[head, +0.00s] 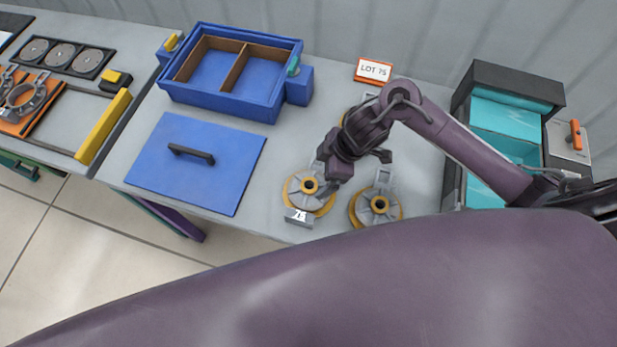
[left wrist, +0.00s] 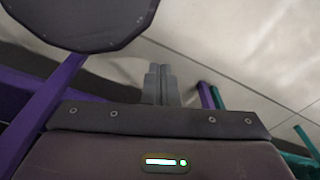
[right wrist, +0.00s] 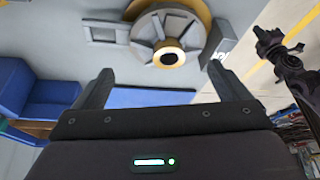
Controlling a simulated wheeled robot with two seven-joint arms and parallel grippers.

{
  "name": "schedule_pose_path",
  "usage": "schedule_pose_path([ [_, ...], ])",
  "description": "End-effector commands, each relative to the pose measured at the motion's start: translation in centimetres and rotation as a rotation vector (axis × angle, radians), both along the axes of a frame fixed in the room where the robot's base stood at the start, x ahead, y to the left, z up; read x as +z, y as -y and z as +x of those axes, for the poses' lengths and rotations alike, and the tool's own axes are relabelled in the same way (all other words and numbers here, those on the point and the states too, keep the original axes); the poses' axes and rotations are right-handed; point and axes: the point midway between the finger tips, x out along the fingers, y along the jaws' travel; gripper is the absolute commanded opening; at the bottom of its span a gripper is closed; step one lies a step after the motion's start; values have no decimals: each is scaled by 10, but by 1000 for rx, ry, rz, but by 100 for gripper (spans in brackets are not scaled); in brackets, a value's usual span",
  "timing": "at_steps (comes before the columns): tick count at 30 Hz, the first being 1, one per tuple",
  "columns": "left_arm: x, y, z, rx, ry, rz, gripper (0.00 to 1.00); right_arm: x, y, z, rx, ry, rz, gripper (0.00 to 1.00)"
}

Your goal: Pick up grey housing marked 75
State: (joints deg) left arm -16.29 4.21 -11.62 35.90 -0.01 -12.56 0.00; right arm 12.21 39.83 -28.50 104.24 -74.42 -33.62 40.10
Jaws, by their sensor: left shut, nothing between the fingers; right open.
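The grey housing marked 75 (head: 303,201) lies on a round yellow base near the table's front edge, its white number plate facing front. In the right wrist view the housing (right wrist: 146,50) lies beyond the fingertips, with its dark centre hole visible. My right gripper (head: 328,172) is open and empty, just above and behind this housing in the head view; its spread fingers also show in the right wrist view (right wrist: 163,85). My left gripper (left wrist: 160,84) is shut and empty, away from the housings, with floor behind it.
A second grey housing (head: 367,213) sits close on the right; another is mostly hidden behind my right arm. A LOT 75 sign (head: 373,71) stands behind. A blue lid (head: 190,185) and divided blue box (head: 220,104) are left, a teal-lined bin (head: 508,105) right.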

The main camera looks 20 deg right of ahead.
Motion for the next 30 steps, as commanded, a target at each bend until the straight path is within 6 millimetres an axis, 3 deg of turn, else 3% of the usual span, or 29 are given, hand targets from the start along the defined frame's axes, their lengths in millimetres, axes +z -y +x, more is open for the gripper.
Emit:
schedule_pose_path([
  [11, 12, -13, -37, -1, -54, 17, 0, -44, -19, 2, -1, -7, 0, 95],
  [16, 15, -12, -25, 0, -36, 15, 0, -62, -26, 5, -1, -2, -1, 95],
  [23, 16, -6, -1, 2, 1, 7, 0, -66, -26, 6, 1, 0, -2, 95],
  [30, 15, -5, -14, 2, -19, 6, 0, -66, -26, 6, 0, -1, -2, 68],
])
